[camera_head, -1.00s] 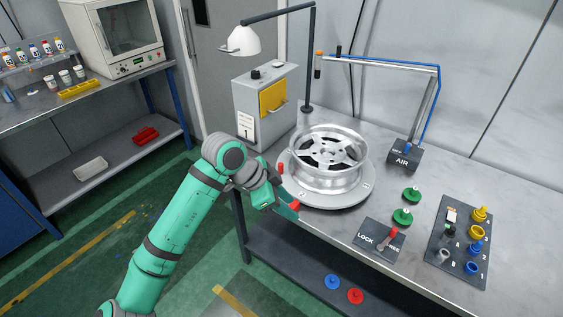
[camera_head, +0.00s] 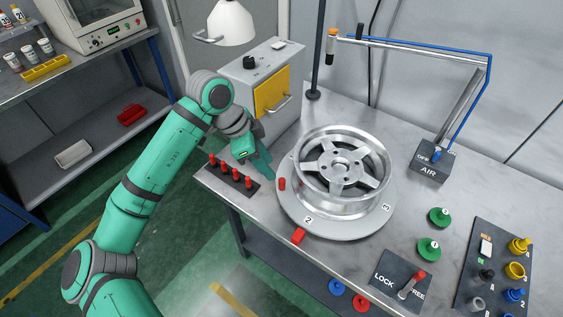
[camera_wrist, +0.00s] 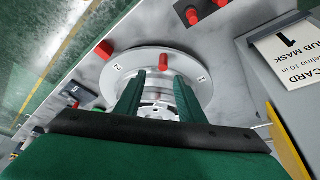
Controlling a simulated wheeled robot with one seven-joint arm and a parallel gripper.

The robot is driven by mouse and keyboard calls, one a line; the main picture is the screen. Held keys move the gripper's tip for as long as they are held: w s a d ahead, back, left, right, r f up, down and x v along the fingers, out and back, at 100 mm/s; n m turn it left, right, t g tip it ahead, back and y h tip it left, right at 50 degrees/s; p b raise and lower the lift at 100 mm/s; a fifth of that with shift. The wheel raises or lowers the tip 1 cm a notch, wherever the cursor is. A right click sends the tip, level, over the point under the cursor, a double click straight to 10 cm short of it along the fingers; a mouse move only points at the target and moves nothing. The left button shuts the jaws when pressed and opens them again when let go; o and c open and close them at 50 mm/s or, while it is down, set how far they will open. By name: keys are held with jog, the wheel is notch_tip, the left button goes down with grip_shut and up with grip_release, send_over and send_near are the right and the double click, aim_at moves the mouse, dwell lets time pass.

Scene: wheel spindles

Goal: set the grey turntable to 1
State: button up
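The grey turntable (camera_head: 336,229) is a round disc on the bench with a silver spoked wheel (camera_head: 342,167) on it. A red peg (camera_head: 282,184) stands on its left rim and also shows in the wrist view (camera_wrist: 163,62). A red marker block (camera_head: 299,236) sits at the front edge, beside the 2 on the disc; a 3 is at the right. In the wrist view the 1 lies right of the peg and the 2 left. My gripper (camera_head: 268,173) is open and empty, just left of the turntable. In the wrist view its fingertips (camera_wrist: 160,76) appear either side of the peg, not clearly touching.
A rack of several red pegs (camera_head: 235,175) is left of the turntable. A grey cabinet (camera_head: 242,77) and lamp (camera_head: 231,22) stand behind. The LOCK/FREE lever (camera_head: 412,285) is front right; its setting is unclear. Green knobs (camera_head: 429,249) and an air arm (camera_head: 430,52) are right.

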aim_at(281, 179)
jog(key=x, duration=1.1)
jog(key=shift+w+r, duration=0.1)
jog(key=shift+w, duration=0.3)
grip_shut()
